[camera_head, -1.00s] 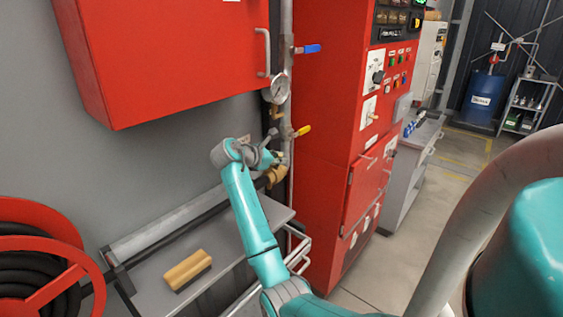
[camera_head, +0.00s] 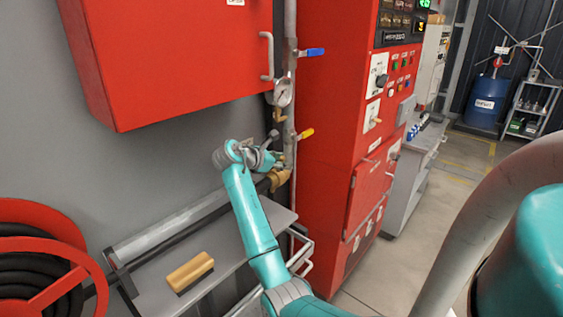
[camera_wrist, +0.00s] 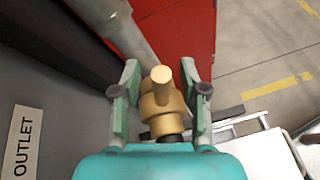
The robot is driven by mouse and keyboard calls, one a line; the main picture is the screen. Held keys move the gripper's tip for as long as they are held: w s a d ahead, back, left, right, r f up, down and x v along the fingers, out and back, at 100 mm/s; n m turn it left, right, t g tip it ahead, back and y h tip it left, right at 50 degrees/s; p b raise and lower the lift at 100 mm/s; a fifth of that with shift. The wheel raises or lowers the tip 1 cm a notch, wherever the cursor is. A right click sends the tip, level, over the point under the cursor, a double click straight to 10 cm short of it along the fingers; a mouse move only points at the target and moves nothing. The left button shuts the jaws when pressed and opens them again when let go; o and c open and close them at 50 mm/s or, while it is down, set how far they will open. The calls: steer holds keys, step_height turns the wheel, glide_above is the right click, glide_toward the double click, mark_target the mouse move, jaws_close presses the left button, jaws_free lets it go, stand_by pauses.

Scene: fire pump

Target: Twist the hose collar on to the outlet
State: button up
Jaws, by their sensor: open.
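The brass hose collar (camera_wrist: 162,105) shows in the wrist view, with a round lug facing the camera and a dark hose end below it. My gripper (camera_wrist: 162,85) is open, one finger on each side of the brass piece, with a visible gap at each side. In the head view my gripper (camera_head: 275,160) is at the wall pipe, beside the brass fitting (camera_head: 279,178). An OUTLET label (camera_wrist: 22,142) is on the wall at the left of the wrist view. The joint between collar and outlet cannot be made out.
A yellow-handled valve (camera_head: 304,133) and a gauge (camera_head: 284,92) sit on the pipe above. A red cabinet (camera_head: 170,60) hangs at upper left. A grey bench (camera_head: 225,262) with a brush (camera_head: 190,271) is below. A red control panel (camera_head: 325,120) stands close at right.

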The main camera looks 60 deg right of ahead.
steer(key=v, duration=1.2)
steer(key=shift+f, duration=0.1)
